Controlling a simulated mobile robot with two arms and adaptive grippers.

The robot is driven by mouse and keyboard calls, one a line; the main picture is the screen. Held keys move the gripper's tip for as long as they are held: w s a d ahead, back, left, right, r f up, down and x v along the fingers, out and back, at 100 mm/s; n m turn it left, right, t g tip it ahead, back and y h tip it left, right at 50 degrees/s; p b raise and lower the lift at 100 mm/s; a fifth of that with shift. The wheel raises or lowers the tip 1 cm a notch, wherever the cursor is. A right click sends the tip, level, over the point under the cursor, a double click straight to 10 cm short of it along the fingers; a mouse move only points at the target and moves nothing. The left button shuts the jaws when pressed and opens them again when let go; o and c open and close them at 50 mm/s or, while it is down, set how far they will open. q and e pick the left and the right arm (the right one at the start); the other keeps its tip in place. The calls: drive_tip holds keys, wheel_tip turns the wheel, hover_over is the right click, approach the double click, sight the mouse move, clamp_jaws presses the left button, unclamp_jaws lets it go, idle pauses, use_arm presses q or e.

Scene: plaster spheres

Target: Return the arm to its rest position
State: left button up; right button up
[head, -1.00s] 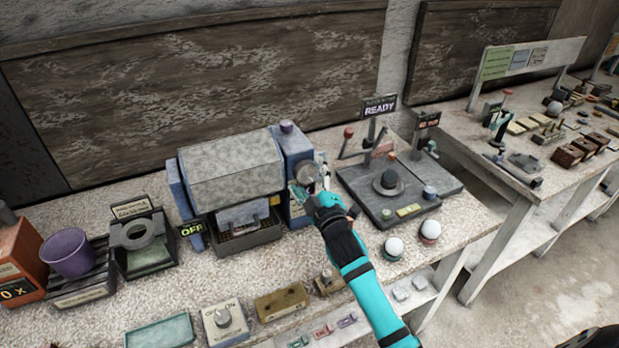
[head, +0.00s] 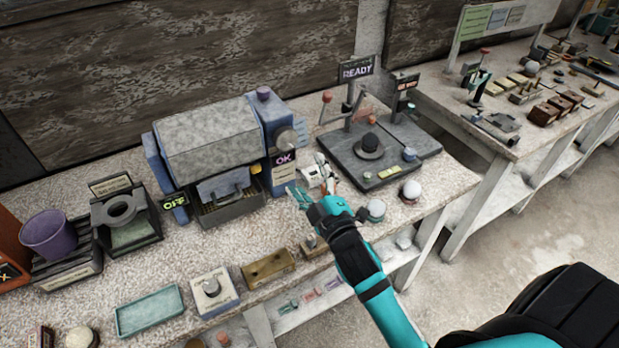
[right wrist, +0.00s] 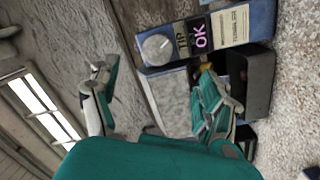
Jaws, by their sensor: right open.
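My right arm comes in from the lower right of the head view. Its teal-and-black gripper (head: 312,180) is open and empty, above the bench in front of the blue-grey machine (head: 215,145). In the right wrist view the two fingers (right wrist: 155,100) are spread wide with nothing between them. Beyond them, the machine's blue end panel (right wrist: 205,38) shows a round knob (right wrist: 157,50) and a pink "OK". A sign on the machine's other side reads "OFF". My left gripper is not in view.
The speckled bench (head: 290,225) holds a dark plate with a "READY" sign (head: 356,70), two white spheres on small stands (head: 411,189), a teal tray (head: 150,311), a knob box (head: 214,292) and a purple cup (head: 48,235). Open floor lies at right (head: 560,200).

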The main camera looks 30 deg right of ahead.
drive_tip(key=shift+s+f, duration=0.1)
drive_tip(key=shift+s, duration=0.05)
idle(0.4)
drive_tip(key=s+f+m+g, duration=0.6)
drive_tip(key=s+f+g, duration=0.2)
drive_tip(key=s+f, duration=0.3)
drive_tip(key=s+a+f+m+g+y, duration=0.1)
drive_tip(key=s+a+f+g, duration=0.1)
drive_tip(key=s+g, duration=0.35)
drive_tip(key=s+a+f+m+g, duration=0.2)
drive_tip(key=s, duration=0.7)
wheel_tip(320, 180, down, 29)
drive_tip(key=s+b, duration=0.1)
drive_tip(key=s, duration=0.1)
drive_tip(key=s+d+f+g, duration=0.2)
drive_tip(key=s+d+f, duration=0.1)
drive_tip(key=s+f, duration=1.2)
drive_tip(key=shift+s+f+n+b, duration=0.2)
drive_tip(key=shift+s+n+b, duration=0.2)
drive_tip(key=shift+s, duration=0.2)
